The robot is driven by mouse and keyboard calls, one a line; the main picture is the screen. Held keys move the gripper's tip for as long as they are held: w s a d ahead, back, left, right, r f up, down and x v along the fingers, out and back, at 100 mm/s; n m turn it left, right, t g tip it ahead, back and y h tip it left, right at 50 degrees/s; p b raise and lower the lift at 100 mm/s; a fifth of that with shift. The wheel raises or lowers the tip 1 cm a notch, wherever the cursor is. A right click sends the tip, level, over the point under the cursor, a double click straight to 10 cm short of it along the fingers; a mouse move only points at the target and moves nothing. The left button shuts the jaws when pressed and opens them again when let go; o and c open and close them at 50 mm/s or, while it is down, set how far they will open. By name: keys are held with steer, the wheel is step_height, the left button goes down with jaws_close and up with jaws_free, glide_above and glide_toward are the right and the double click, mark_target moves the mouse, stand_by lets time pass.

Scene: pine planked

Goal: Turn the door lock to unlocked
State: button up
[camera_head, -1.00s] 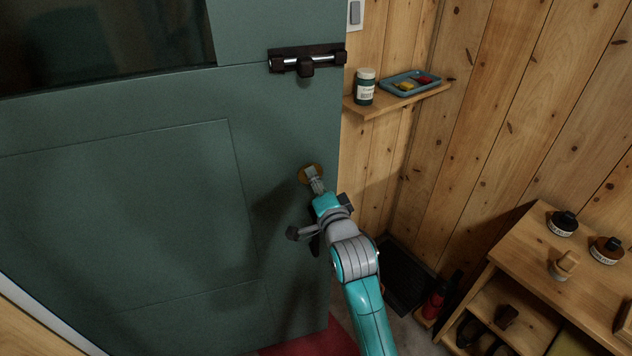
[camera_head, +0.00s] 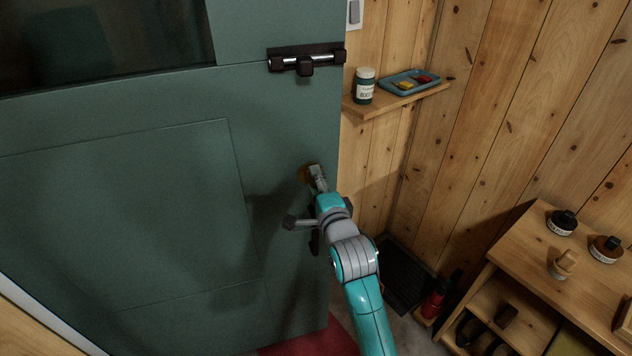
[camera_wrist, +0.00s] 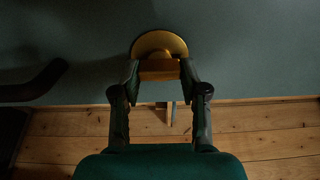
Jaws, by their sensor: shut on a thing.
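The door lock, a round brass plate with a small turn piece, sits near the right edge of the green door (camera_head: 110,210). In the head view the lock (camera_head: 306,173) is partly hidden behind my gripper (camera_head: 319,178). In the wrist view the lock plate (camera_wrist: 159,43) is plain at the top centre. My gripper (camera_wrist: 159,77) has a fingertip on each side of the brass turn piece (camera_wrist: 159,66) and is closed on it. The exact angle of the turn piece is hard to tell.
A dark sliding bolt (camera_head: 306,62) is higher on the door. A dark lever (camera_wrist: 35,85) shows at left in the wrist view. A wall shelf (camera_head: 400,101) holds a jar (camera_head: 365,87) and a paint tray (camera_head: 393,89). A wooden shelf unit (camera_head: 520,257) stands right.

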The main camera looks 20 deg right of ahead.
steer(key=o, duration=1.1)
steer(key=shift+o, duration=0.2)
steer(key=shift+s, duration=0.1)
steer(key=s, duration=1.1)
steer(key=shift+s, duration=0.4)
steer(key=shift+a, duration=0.1)
